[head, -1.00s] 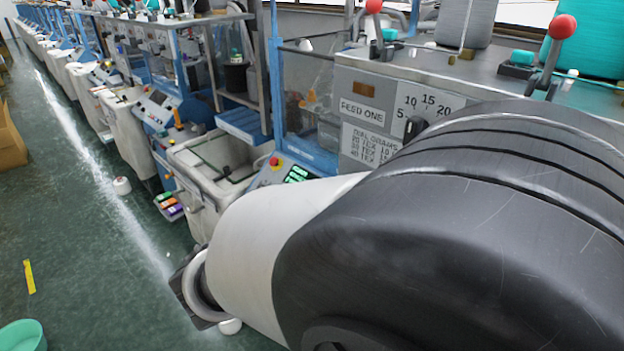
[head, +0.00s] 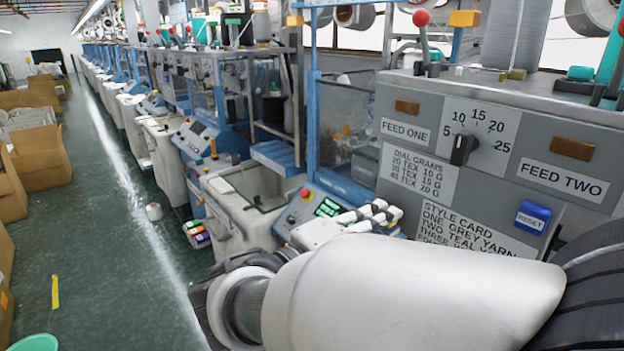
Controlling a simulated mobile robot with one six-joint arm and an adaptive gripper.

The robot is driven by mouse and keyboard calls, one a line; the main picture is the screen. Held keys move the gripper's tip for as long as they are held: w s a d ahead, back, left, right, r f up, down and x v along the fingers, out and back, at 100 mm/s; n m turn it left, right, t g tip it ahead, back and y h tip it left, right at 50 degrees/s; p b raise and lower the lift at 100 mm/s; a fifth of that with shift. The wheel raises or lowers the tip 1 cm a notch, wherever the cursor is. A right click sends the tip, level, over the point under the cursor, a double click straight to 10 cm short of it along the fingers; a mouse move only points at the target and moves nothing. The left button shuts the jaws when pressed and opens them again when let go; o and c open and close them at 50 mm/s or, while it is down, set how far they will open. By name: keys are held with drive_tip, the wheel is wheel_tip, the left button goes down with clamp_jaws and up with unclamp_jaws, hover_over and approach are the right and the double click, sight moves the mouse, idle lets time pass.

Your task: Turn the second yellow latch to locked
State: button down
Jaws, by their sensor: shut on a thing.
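My gripper (head: 375,215) shows in the head view just beyond my pale forearm, in front of the blue machine's control panel. Its white and dark fingers are closed together, and what lies between them cannot be made out. Two small yellow-orange blocks stand high on the machines, one (head: 465,18) at the upper right on a blue post and one (head: 295,20) further left. I cannot tell whether either is a latch, or how it is set. My gripper is well below both and apart from them.
A grey panel (head: 480,95) at the right carries a black dial knob (head: 464,149), two amber plates, a blue reset button (head: 532,217) and printed cards. The green aisle floor (head: 110,270) at left is mostly clear, with cardboard boxes (head: 42,160) beyond.

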drive_tip(key=c, duration=1.6)
unclamp_jaws()
drive_tip(key=v, duration=1.2)
